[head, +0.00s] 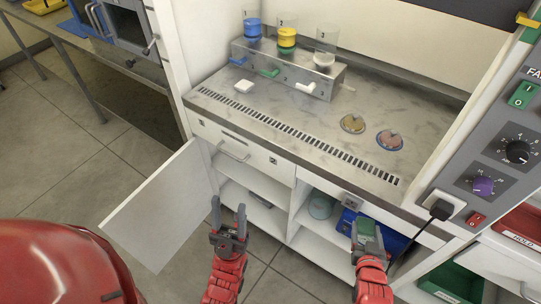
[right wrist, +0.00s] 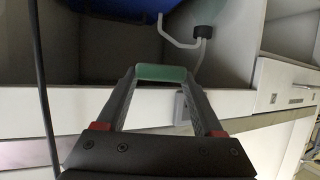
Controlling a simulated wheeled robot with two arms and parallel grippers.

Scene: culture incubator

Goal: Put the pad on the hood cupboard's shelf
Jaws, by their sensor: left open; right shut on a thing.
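The green pad (head: 366,227) is in my right gripper (head: 368,232), which is shut on it in front of the cupboard's right compartment. In the right wrist view the pad (right wrist: 162,73) spans the gap between the two fingertips. The hood cupboard (head: 222,165) stands open, with a shelf (head: 262,212) in its left compartment and another shelf (head: 318,243) in its right one. My left gripper (head: 229,210) is open and empty in front of the left compartment. My right gripper hides part of the right compartment.
The cupboard door (head: 160,205) swings out to the left. A blue container (head: 392,243) and a teal round item (head: 321,207) sit in the right compartment. A black cord (head: 412,242) hangs from a plug right of my right gripper. The left compartment's shelf looks largely bare.

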